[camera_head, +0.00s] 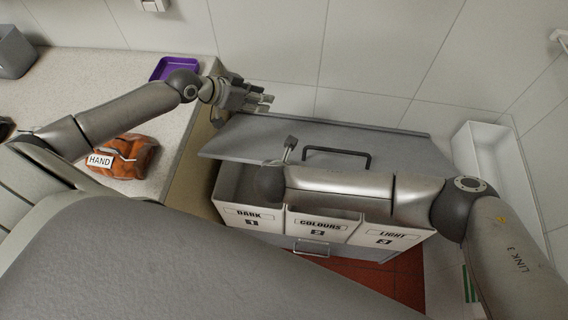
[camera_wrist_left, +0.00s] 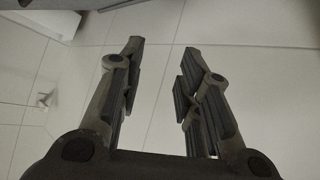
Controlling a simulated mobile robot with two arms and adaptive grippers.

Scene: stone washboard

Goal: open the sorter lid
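The sorter lid (camera_head: 245,140) is a grey panel with a black bar handle (camera_head: 337,152). It is tilted up, its back edge near the wall, and a gap shows between its front edge and the sorter (camera_head: 318,226), whose white bins read DARK, COLOURS and LIGHT. My left gripper (camera_head: 266,101) is beside the lid's back left corner; the left wrist view shows its fingers (camera_wrist_left: 162,62) apart and empty. My right forearm crosses in front of the lid. A small part of my right gripper (camera_head: 290,146) shows left of the handle; its fingers cannot be made out.
A counter (camera_head: 75,75) at left holds a purple tray (camera_head: 174,67), an orange-brown bundle labelled HAND (camera_head: 135,158) and a grey container (camera_head: 12,52). A white basin (camera_head: 485,160) stands at right. A tiled wall (camera_head: 375,50) closes off the back.

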